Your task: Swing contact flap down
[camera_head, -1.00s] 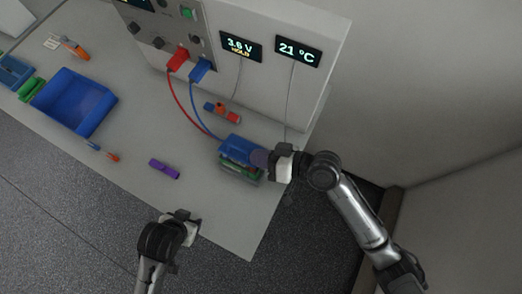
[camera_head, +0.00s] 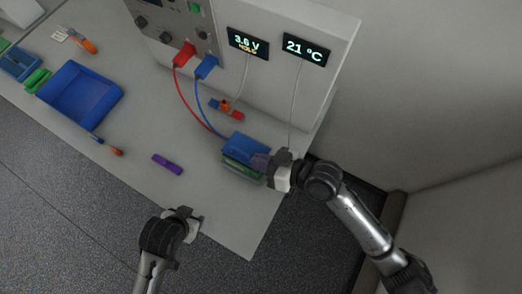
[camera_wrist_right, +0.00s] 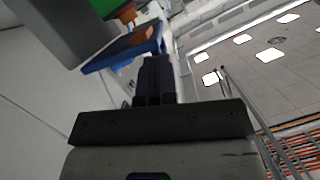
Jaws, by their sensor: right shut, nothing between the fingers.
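The battery holder with its blue contact flap (camera_head: 247,147) stands on the bench near its right edge, with a green part (camera_head: 240,168) along its front. In the right wrist view the blue flap (camera_wrist_right: 125,50) shows beside the fingers, with an orange-brown piece on it; its exact angle is hard to tell. My right gripper (camera_head: 262,162) is shut and empty at the right side of the holder, its dark fingers (camera_wrist_right: 155,80) close to the flap; contact cannot be told. My left gripper (camera_head: 185,222) hangs at the bench's front edge, away from the holder.
Red (camera_head: 184,55) and blue (camera_head: 206,67) plugs send leads from the cycler panel toward the holder. An orange-and-blue clip (camera_head: 226,109) lies behind it. A purple piece (camera_head: 168,164) and a blue bin (camera_head: 80,97) lie left. The cycler wall (camera_head: 300,85) rises behind.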

